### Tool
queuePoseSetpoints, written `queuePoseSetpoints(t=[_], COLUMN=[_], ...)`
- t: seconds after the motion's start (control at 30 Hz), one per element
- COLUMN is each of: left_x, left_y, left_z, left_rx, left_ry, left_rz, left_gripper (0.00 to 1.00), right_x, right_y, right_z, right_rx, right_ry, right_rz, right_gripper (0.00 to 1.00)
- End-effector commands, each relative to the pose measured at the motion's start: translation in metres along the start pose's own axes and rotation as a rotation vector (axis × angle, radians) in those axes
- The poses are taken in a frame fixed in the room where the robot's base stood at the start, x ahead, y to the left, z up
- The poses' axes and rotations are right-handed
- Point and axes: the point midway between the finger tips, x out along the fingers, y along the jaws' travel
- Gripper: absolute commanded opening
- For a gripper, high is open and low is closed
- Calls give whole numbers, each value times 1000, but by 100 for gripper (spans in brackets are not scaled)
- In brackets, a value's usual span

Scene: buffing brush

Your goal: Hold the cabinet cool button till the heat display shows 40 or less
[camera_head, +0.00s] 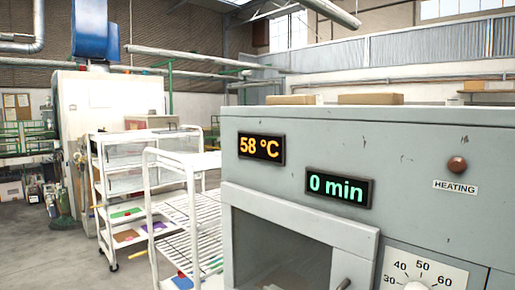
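The grey cabinet (420,140) fills the right of the head view. Its heat display (261,148) reads 58 °C in orange digits. A second display (339,187) to its lower right reads 0 min in green. No cool button shows in this view, and the lower part of the cabinet front is cut off by the bottom edge. Neither of my grippers is in view, so I cannot see whether either touches the cabinet.
A round brown-red lamp (457,164) sits above a HEATING label (455,187). A white numbered dial (424,272) is partly cut off below. A windowed door (350,237) is on the cabinet front. White wire racks (180,158) stand to the left, with open floor beyond.

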Motion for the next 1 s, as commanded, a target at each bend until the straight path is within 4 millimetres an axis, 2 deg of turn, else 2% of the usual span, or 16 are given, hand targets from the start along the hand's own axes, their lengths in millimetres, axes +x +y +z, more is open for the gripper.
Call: queuePoseSetpoints(t=[0.07,0.1,0.2,1.0], left_x=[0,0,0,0], left_y=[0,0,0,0], left_z=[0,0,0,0], left_rx=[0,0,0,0], left_ry=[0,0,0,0], left_rz=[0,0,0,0], left_gripper=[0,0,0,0], right_x=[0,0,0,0], right_y=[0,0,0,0], right_z=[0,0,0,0], right_rx=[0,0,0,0], right_ry=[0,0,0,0], right_rz=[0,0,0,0], right_gripper=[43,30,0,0])
